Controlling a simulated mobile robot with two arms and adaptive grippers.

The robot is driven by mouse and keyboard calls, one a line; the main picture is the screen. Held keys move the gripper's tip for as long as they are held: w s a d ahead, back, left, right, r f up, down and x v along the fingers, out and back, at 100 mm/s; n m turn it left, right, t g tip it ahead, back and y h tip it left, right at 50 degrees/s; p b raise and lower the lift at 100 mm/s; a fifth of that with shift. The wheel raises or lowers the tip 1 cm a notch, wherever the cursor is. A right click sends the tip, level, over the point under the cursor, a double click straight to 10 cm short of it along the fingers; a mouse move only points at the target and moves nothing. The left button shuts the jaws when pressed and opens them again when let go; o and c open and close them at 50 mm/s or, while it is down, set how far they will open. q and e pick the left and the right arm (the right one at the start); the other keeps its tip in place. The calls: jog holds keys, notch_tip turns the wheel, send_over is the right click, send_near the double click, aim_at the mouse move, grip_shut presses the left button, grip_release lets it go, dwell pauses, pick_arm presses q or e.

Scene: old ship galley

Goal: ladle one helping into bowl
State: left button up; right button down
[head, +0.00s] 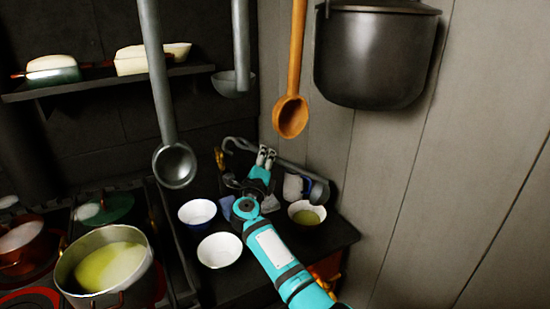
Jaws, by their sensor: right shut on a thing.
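My right gripper (266,157) is shut on the handle of a grey metal ladle (291,165). The handle's hooked end is to the left of the fingers, and the ladle's head (319,191) is at the right, beside and just above a bowl (293,210) with yellow-green soup in it. Whether the head holds soup is not visible. Two white bowls (197,212) (220,250) stand empty on the dark counter, left of my right arm. A large pot (140,279) of yellow-green soup stands on the stove at lower left. My left gripper is not in view.
Hanging ladles (175,165) (232,82), a wooden ladle (291,117) and a dark pot (375,60) hang above. A white mug (293,187) is near the ladle's head. A red pot (20,248) is at far left. A shelf (110,83) holds dishes.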

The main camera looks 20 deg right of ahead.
jog(key=shift+s+d+r+m, duration=0.15)
jog(key=shift+d+r+m, duration=0.15)
jog(key=shift+r, duration=0.05)
jog(key=s+d+r+m+g+p, duration=0.1)
jog(key=s+d+r+m+p, duration=0.1)
jog(key=d, duration=0.4)
jog(key=s+d+r+m+g+p, duration=0.1)
jog(key=s+d+r+m+p, duration=0.1)
jog(key=s+d+m+p, duration=0.2)
jog(key=s+d+r+m+g+p, duration=0.1)
jog(key=s+d+r+m+p, duration=0.1)
jog(key=d+m+p, duration=0.3)
jog(key=shift+s+d+r+m, duration=0.45)
jog(key=shift+d+m, duration=0.65)
jog(key=shift+d, duration=1.05)
